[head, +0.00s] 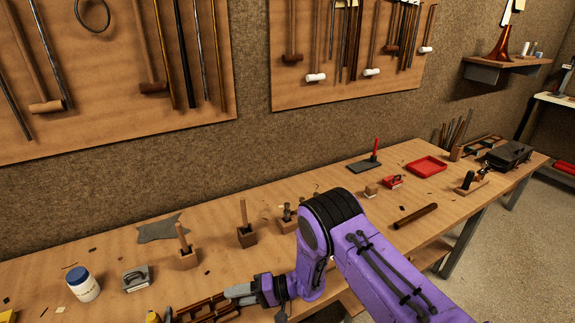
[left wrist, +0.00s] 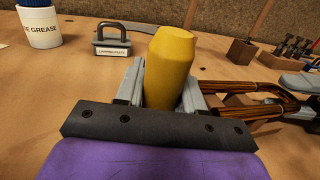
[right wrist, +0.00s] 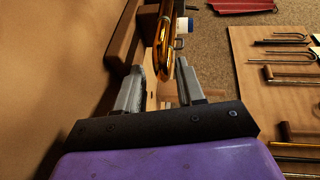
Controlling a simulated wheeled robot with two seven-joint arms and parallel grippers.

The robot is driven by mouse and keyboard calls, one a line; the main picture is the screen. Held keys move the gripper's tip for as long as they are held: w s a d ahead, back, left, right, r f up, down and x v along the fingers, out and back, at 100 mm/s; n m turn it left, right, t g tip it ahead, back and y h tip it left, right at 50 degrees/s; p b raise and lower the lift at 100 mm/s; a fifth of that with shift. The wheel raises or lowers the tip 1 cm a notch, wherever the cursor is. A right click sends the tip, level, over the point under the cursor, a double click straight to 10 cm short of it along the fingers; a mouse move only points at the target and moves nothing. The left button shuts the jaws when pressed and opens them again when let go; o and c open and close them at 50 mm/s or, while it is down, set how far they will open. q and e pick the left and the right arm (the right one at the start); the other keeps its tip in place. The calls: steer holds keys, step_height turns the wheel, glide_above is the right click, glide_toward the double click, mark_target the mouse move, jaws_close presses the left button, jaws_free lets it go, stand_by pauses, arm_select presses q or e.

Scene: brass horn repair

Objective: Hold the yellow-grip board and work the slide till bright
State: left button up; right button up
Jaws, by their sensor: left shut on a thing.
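The yellow grip (left wrist: 170,65) stands up between the fingers of my left gripper (left wrist: 165,85), which is shut on it. In the head view only a bit of the yellow grip (head: 152,317) shows at the bottom edge. The brass slide (right wrist: 167,40) shows in the right wrist view, its curved end near the fingertips. My right gripper (right wrist: 161,72) has its fingers apart around that end; I cannot tell whether they touch it. In the head view my right gripper (head: 240,291) points left at the slide (head: 203,308). The board is mostly hidden.
A grease jar (head: 83,284) and a grey handled block (head: 136,277), labelled lapping paste, stand behind the yellow grip. Wooden blocks with upright handles (head: 185,255) stand near my right arm. A red tray (head: 426,166) lies further right. Tools hang on the wall.

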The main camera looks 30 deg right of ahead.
steer(key=v, duration=1.4)
steer(key=shift+w+d+f, duration=0.1)
steer(key=shift+w+d, duration=0.15)
steer(key=shift+d, duration=0.3)
steer(key=s+d+f+h, duration=0.2)
steer(key=s+f+h, duration=0.4)
steer(key=s, duration=0.3)
steer(key=s+d+f+h, duration=0.2)
steer(key=s+f+h, duration=0.5)
steer(key=s+h, duration=0.2)
steer(key=shift+s+f+m+h, duration=0.3)
steer(key=shift+s+m, duration=0.1)
steer(key=shift+s, duration=0.15)
steer(key=shift+d, duration=0.15)
steer(key=shift+c, duration=0.4)
